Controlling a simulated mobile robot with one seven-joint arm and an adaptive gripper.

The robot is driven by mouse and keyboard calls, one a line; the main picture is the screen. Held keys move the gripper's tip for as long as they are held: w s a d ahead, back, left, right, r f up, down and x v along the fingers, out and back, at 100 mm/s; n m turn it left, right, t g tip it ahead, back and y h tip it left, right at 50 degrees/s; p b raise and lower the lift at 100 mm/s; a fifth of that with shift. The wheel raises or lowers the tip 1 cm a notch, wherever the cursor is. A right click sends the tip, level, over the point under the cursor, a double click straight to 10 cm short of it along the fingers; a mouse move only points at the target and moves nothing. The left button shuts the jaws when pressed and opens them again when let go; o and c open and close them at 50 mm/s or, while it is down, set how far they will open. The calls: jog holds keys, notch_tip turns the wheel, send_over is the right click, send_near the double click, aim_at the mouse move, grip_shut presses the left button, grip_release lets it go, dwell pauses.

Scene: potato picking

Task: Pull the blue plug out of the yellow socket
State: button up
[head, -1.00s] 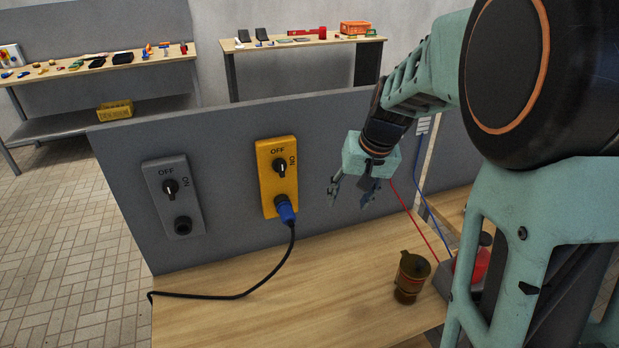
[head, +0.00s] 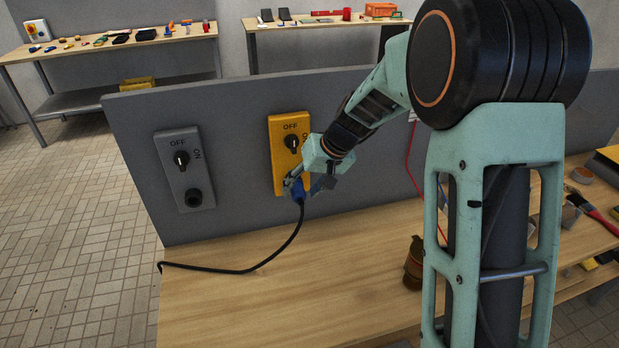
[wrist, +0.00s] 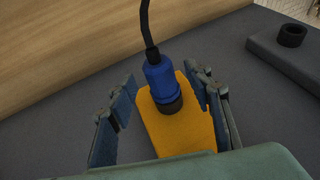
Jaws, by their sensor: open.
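The blue plug (head: 298,194) sits in the lower part of the yellow socket box (head: 277,160) on the grey panel. Its black cable (head: 272,262) hangs down onto the table. In the wrist view the plug (wrist: 160,79) sits in a dark round fitting on the yellow box (wrist: 184,137). My gripper (head: 308,186) is at the plug in the head view and hides part of it and of the box. In the wrist view my gripper (wrist: 162,98) is open, with a finger on each side of the plug. A gap shows on the left; the right finger is closer.
A grey socket box (head: 184,168) with its own switch is on the panel to the left. A dark brown canister (head: 413,262) stands on the wooden table (head: 228,308) to the right. The table's left part is clear apart from the cable.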

aim_at(302, 203)
jog(key=shift+w+a+f, duration=0.2)
jog(key=shift+a+f, duration=0.1)
jog(key=shift+f, duration=0.3)
jog(key=shift+c, duration=0.5)
jog(key=c, duration=1.1)
jog(key=shift+s+d, duration=0.1)
jog(key=shift+s, duration=0.05)
jog(key=shift+s+d+b, duration=0.25)
jog(key=shift+s+b, duration=0.35)
jog(key=shift+s, duration=0.2)
jog(key=shift+s+d+b, duration=0.2)
jog(key=shift+s+b, duration=0.4)
jog(key=shift+s, duration=0.2)
